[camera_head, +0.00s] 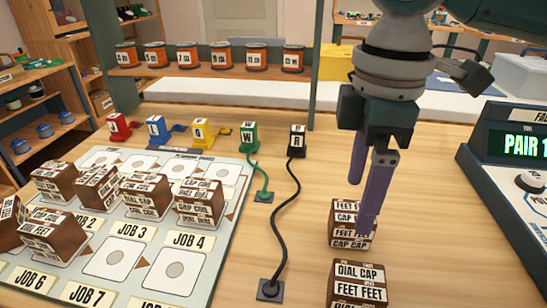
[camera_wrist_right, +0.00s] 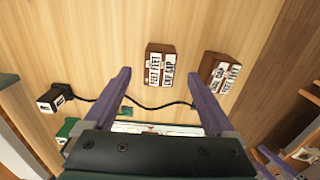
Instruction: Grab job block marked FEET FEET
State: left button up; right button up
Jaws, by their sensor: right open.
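A brown block (camera_head: 345,240) with white labels reading FEET FEET and CAP CAP stands on the table, partly hidden by a finger of my right gripper (camera_head: 361,208). That gripper is open, its purple fingers over and beside the block. In the right wrist view the block (camera_wrist_right: 160,65) lies between and beyond the open fingertips (camera_wrist_right: 157,75); contact cannot be told. A second brown block (camera_head: 360,284), labelled DIAL CAP and FEET FEET, stands nearer the front and is cut off below; it also shows in the right wrist view (camera_wrist_right: 220,74).
A pale job board (camera_head: 203,265) with several labelled blocks lies at the left. A black cable (camera_head: 292,205) and a green one run to small floor plates on the table. A display console (camera_head: 500,190) stands at the right. Bare wood lies between the blocks and console.

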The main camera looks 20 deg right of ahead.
aim_at(354, 210)
notch_tip(354, 210, down, 5)
jog(key=shift+w+f+b, duration=0.1)
jog(key=shift+f+b, duration=0.1)
jog(key=shift+b, duration=0.6)
jog(key=shift+c, duration=0.2)
jog(key=c, duration=1.4)
jog(key=shift+r, duration=0.15)
